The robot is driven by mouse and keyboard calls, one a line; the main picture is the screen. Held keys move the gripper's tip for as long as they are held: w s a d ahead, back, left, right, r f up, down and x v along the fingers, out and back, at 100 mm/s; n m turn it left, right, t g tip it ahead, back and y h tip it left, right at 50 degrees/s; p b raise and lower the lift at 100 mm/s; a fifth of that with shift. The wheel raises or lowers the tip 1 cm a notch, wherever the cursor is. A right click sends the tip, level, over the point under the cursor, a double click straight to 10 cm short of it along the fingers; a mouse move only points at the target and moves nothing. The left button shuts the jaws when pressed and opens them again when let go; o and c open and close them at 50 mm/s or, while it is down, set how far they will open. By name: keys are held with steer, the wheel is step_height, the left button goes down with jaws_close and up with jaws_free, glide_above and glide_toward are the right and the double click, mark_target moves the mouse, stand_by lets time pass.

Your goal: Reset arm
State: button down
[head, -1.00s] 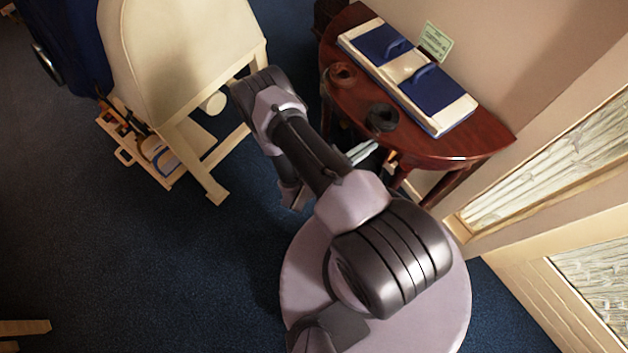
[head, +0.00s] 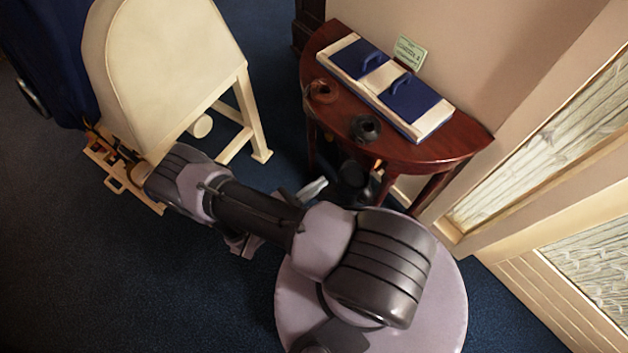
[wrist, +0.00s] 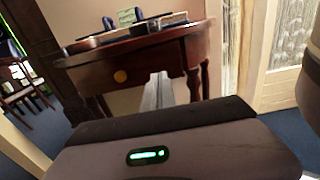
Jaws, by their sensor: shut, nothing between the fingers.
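My arm stretches across the middle of the head view, its elbow bent toward the left over the floor. My gripper (head: 313,188) shows there as pale fingers beside the front of the dark red half-round table, below its top. In the wrist view my gripper (wrist: 157,92) points ahead at the table, its fingers together with nothing between them. The part of my gripper behind the fingers is partly hidden by my arm in the head view.
The half-round table (head: 440,150) carries a cream box with blue lids (head: 388,88), two small dark pots (head: 366,128) (head: 322,92) and a green card (head: 409,53). A cream saddle stand (head: 165,60) stands at upper left, a wooden tray (head: 108,172) below it. Open blue floor lies lower left.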

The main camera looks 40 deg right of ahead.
steer(key=shift+a, duration=0.2)
steer(key=w+a+r+m+g+y, duration=0.1)
steer(key=a+r+m+g+y, duration=0.2)
steer(key=r+m, duration=0.45)
steer(key=w+a+r+m+g+y, duration=0.1)
steer(key=r+m+g+y, duration=0.3)
steer(key=r, duration=0.6)
steer(key=s+a+r+m+t+y, duration=0.2)
steer(key=a+r+m+t+y, duration=0.1)
steer(key=r, duration=0.4)
steer(key=s+a+r+m+t+y, duration=0.2)
steer(key=a+r+m+t+y, duration=0.2)
steer(key=r, duration=0.4)
steer(key=s+a+r+m+t+y, duration=0.2)
steer(key=a+r+m+t+y, duration=0.1)
steer(key=r+y, duration=0.3)
step_height(320, 180, up, 2)
steer(key=shift+s+a+r+m+t, duration=0.1)
steer(key=shift+s+a+m+t, duration=0.3)
steer(key=shift+m+t, duration=0.45)
